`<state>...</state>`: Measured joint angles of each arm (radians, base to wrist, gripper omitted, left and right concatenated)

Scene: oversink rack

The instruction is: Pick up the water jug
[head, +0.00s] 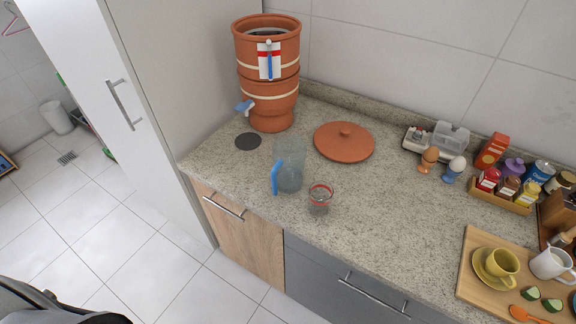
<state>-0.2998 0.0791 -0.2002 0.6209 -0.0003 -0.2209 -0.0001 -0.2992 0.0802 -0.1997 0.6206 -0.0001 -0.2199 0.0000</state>
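The water jug (289,167) is a clear bluish pitcher with a blue handle (275,178) on its left side. It stands upright on the speckled granite counter (385,215), near the front edge. No gripper is near it or touching it. A dark part of my own body shows at the lower left corner, but no fingers can be made out. Neither gripper is in view.
A glass with a red rim (319,198) stands close to the jug's right. Behind are a clay water filter (268,105) with a blue tap and a clay lid (344,142). Egg cups, a spice tray (499,199) and a wooden board (470,272) occupy the right.

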